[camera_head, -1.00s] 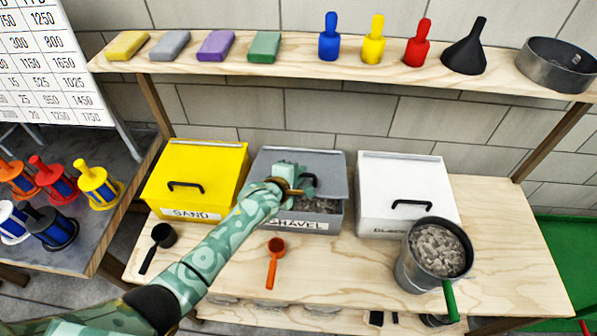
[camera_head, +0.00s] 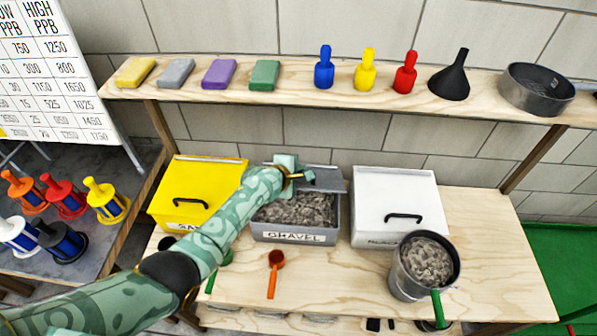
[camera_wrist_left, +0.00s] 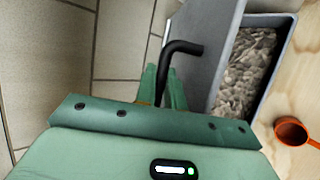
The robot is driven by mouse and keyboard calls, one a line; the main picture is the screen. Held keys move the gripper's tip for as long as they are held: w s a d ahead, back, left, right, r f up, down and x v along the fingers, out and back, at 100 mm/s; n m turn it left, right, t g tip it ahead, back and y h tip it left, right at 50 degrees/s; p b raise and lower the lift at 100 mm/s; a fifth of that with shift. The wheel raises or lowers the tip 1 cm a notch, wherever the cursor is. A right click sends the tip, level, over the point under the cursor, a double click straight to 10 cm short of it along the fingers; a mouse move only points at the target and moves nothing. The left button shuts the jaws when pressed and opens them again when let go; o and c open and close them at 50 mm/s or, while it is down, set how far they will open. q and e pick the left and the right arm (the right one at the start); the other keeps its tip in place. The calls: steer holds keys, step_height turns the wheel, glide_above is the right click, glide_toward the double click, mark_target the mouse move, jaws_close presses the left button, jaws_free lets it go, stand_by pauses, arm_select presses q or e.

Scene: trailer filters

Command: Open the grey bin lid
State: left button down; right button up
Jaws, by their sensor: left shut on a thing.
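The grey bin (camera_head: 330,235) marked GRAVEL stands between the yellow and white bins on the wooden bench. Its grey lid (camera_head: 331,183) is tilted up at the back, and the gravel (camera_head: 298,209) inside shows. My left gripper (camera_head: 307,177) is at the raised lid. In the left wrist view the gripper's fingers (camera_wrist_left: 163,88) are shut on the lid's black handle (camera_wrist_left: 184,47), with the lid (camera_wrist_left: 204,60) standing beside the open bin. My arm covers the bin's left side in the head view. My right gripper is not in view.
The yellow bin (camera_head: 170,210) and white bin (camera_head: 385,192) are closed. A metal pot (camera_head: 407,283) of gravel stands at the front right; an orange scoop (camera_head: 272,278) lies in front. A shelf (camera_head: 300,92) with blocks and a funnel runs above the bins.

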arm_select(q)
steer(key=shift+r, duration=0.1)
steer(key=c, duration=1.5)
jaws_free()
steer(key=p+v, duration=0.4)
steer(key=v, duration=0.2)
steer(key=shift+s+a+r+p, duration=0.15)
steer(key=shift+r+p, duration=0.2)
steer(key=shift+p, duration=0.05)
steer(key=p+v, duration=0.2)
steer(key=v, duration=0.7)
steer(key=shift+s+p, duration=0.2)
steer(key=shift+p, duration=0.1)
